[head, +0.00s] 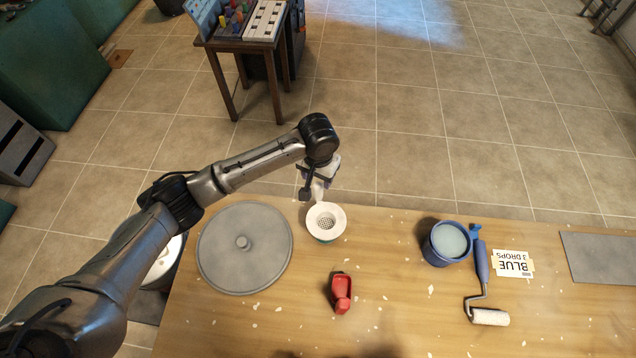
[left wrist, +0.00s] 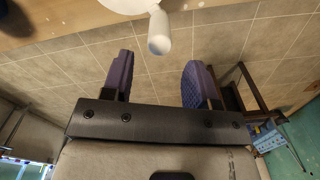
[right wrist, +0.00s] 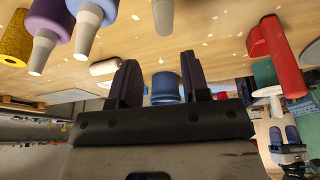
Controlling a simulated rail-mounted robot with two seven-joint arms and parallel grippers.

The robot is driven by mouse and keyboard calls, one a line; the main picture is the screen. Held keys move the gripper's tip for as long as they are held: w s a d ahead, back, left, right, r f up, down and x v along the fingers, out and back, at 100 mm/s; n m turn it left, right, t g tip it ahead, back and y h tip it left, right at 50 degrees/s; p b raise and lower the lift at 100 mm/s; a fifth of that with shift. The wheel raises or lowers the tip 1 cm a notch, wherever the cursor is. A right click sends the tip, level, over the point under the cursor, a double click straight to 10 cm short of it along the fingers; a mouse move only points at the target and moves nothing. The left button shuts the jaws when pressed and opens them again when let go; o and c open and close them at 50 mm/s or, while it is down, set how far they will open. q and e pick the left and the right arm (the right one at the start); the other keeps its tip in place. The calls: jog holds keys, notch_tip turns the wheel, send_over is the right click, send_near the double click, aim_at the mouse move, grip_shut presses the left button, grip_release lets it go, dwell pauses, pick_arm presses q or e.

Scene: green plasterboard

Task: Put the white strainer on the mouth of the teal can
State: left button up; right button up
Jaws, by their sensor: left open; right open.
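The white strainer (head: 326,219) sits on the mouth of the teal can (head: 325,241), whose side shows only as a thin strip below it. In the right wrist view, which is upside down, the strainer (right wrist: 268,91) appears to rest on the teal can (right wrist: 265,73). My left gripper (head: 318,190) is at the strainer's handle side, beyond the table edge. In the left wrist view the handle (left wrist: 159,38) lies just ahead of the open fingers (left wrist: 157,64), apart from both. My right gripper (right wrist: 160,62) is open and empty, outside the head view.
A grey round lid (head: 243,270) lies left of the can. A red object (head: 341,292) is in front. A blue can (head: 448,242), a paint roller (head: 482,265) and a "BLUE 3 DROPS" card (head: 513,264) stand right. Several nozzled bottles (right wrist: 92,20) are near my right gripper.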

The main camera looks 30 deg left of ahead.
pick_arm(q)
jog(key=shift+r, duration=2.8)
jog(key=s+d+f+m+t+h, duration=0.1)
jog(key=s+d+f, duration=0.2)
jog(key=s+f, duration=0.3)
jog(key=s+d+f+m+t+h, duration=0.1)
jog(key=s+d+f+m+h, duration=0.1)
jog(key=s+d+f, duration=0.45)
jog(key=s+a+y, duration=0.1)
jog(key=s+a, duration=0.5)
jog(key=s, duration=0.4)
jog(key=s+a+n+t+y, duration=0.1)
jog(key=s+a, duration=0.4)
jog(key=s, duration=0.5)
jog(key=shift+a+r+t+y, duration=0.3)
jog(key=shift+a+y, duration=0.1)
